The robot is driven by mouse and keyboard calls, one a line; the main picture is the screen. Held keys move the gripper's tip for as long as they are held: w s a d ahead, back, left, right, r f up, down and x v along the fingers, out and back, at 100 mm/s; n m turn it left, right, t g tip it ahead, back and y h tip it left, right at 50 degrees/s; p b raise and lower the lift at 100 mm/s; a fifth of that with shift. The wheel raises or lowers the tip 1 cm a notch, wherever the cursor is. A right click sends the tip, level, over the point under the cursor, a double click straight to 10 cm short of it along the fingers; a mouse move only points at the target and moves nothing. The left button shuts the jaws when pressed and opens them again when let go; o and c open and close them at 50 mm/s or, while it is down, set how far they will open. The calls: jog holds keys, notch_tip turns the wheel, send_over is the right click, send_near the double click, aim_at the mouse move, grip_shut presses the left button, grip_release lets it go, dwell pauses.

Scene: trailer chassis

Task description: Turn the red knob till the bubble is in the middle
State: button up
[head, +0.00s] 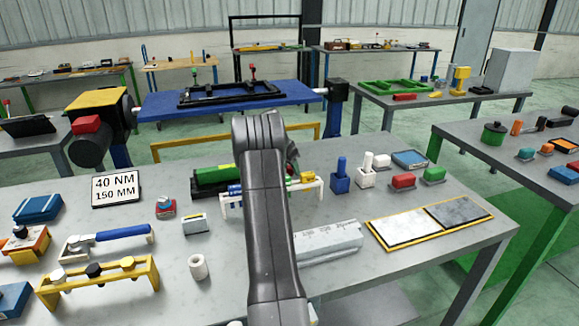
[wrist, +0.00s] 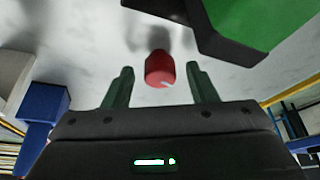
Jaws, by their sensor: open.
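The red knob (wrist: 160,70) shows in the wrist view, a short round red piece with a pale mark on its lower edge. My gripper (wrist: 160,82) is open, with one dark green finger on each side of the knob and a visible gap to both. In the head view my arm hides the knob and most of my gripper. A green block (head: 208,176) with a bright yellow-green strip lies left of my arm; a green body (wrist: 245,22) also shows at the wrist view's top right. I cannot make out a bubble in either view.
A white rack with coloured handles (head: 309,187) stands close behind my arm. A blue block (head: 340,182) and a white block (head: 366,178) stand to its right. A grey ruled bar (head: 328,242) lies right of my arm. A small grey box (head: 194,223) is to the left.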

jog(key=c, duration=1)
jog(key=shift+o, duration=0.2)
jog(key=shift+n, duration=0.4)
jog(key=n, duration=0.2)
jog(key=n+t+y, duration=0.1)
jog(key=n, duration=0.1)
jog(key=shift+d+r+n+y, duration=0.1)
jog(key=shift+d+n+y, duration=0.05)
jog(key=shift+n+y, duration=0.15)
jog(key=n+y+p, duration=0.1)
jog(key=n, duration=0.2)
jog(key=n+y, duration=0.1)
jog(key=n, duration=0.2)
jog(key=shift+d+t+p, duration=0.15)
jog(key=shift+t+p, duration=0.15)
jog(key=shift+p, duration=0.05)
jog(key=shift+n+y, duration=0.3)
jog(key=o, duration=1)
jog(key=shift+c, duration=0.2)
